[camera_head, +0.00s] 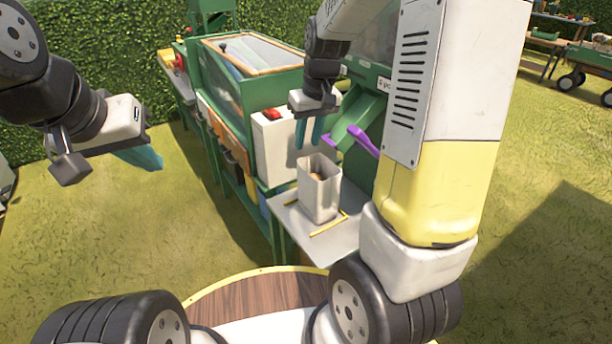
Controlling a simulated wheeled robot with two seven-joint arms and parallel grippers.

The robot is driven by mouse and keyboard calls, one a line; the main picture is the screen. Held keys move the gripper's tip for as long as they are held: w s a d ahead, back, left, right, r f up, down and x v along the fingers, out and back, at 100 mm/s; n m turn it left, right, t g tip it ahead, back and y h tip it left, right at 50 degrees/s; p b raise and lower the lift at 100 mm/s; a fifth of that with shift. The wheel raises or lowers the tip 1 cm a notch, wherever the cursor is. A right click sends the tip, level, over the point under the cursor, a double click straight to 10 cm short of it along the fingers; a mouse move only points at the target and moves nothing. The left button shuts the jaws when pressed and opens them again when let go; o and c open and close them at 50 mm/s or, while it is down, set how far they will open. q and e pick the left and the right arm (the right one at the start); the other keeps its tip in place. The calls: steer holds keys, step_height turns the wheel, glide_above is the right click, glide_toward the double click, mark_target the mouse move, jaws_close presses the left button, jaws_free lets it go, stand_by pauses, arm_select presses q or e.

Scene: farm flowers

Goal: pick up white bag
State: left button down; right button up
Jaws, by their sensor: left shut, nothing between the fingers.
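The white bag (308,192) stands upright and open-topped on a small grey shelf (346,236), with something brown inside. My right gripper (309,134) hangs just above the bag with its teal fingers pointing down. Its fingers are apart with nothing seen between them, and they do not appear to touch the bag. My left gripper (140,158) is at the left, over the grass and well away from the bag. Its teal fingers are together and empty.
A green machine (265,92) with a glass-topped lid stands behind the bag. A white box with a red button (272,115), a green chute (352,117) and a purple part (362,140) are close by. Grass at left is clear. A cart (590,57) stands far right.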

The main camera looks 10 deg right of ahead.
steer(key=n+g+h, duration=0.1)
steer(key=g, duration=0.1)
glide_above(306, 185)
step_height(306, 185, down, 12)
step_height(306, 185, down, 8)
steer(key=shift+w+r, duration=0.1)
jaws_close()
stand_by(1.2)
